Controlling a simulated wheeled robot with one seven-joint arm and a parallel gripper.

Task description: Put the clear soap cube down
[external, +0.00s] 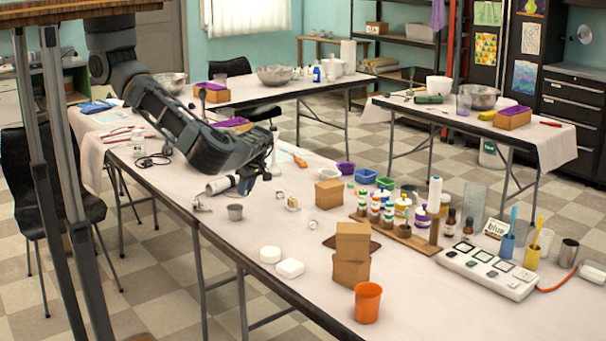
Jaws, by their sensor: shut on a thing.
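My gripper (268,170) is at the end of the dark arm that reaches in from the upper left. It points down, low over the near table (225,255), beside the black and white stick-shaped tool. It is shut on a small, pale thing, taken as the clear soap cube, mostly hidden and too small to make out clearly. Whether it touches the table cannot be told. Several small clear or pale pieces lie on the table to the right of and below the gripper, among them a yellowish block (292,204).
A cardboard box (328,193), stacked boxes (351,272), white round pieces (289,268) and an orange cup (367,302) stand nearer.

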